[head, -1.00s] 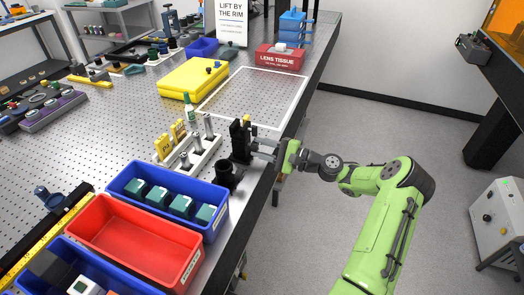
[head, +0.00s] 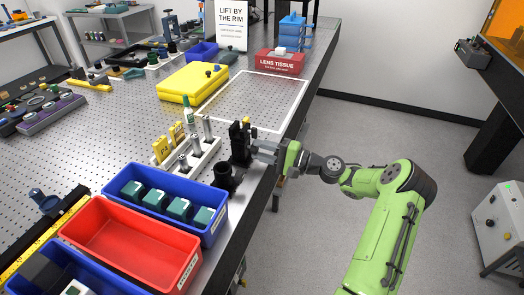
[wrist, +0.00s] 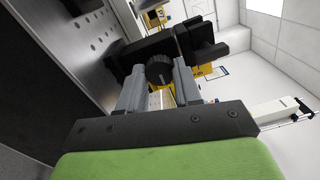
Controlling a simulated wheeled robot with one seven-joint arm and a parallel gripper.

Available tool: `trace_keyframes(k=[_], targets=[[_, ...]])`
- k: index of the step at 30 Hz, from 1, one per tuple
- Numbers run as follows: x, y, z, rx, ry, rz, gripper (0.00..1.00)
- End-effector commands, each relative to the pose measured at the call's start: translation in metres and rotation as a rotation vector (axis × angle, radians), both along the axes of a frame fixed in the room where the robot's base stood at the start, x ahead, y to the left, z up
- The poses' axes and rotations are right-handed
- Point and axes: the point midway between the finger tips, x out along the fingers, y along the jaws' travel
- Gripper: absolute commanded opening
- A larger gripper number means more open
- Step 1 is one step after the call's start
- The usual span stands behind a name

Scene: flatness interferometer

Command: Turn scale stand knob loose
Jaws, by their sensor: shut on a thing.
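The scale stand (head: 239,143) is a black upright post near the right edge of the perforated table, left of my gripper in the head view. Its knob (wrist: 159,70) is a round black ribbed knob in the wrist view, set against the black stand. My gripper (head: 258,147) reaches in from the right. In the wrist view my gripper (wrist: 158,84) has its two grey fingers on either side of the knob, shut on it. In the head view the knob is hidden behind the fingers.
A black cup-like holder (head: 224,175) stands just in front of the stand. A white rack (head: 192,156) with metal posts is to its left. A blue bin (head: 166,201) and a red bin (head: 128,238) lie nearer. A white-outlined table area (head: 262,101) behind is clear.

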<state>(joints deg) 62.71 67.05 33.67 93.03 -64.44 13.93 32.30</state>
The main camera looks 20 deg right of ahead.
Motion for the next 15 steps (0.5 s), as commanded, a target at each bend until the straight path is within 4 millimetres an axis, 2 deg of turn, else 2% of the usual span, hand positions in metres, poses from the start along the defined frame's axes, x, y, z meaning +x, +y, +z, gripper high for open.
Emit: trace_keyframes(k=[4,5,9,10,15], targets=[[-0.0004,-0.0001,-0.0016,-0.001,0.005,0.001,0.03],[-0.0004,-0.0001,-0.0016,-0.001,0.005,0.001,0.35],[-0.0003,-0.0002,-0.0012,0.0,0.004,0.001,0.56],[-0.0003,-0.0001,-0.0011,0.0,0.004,0.001,0.59],[-0.0002,0.0,-0.0006,0.0,0.003,0.0,0.59]])
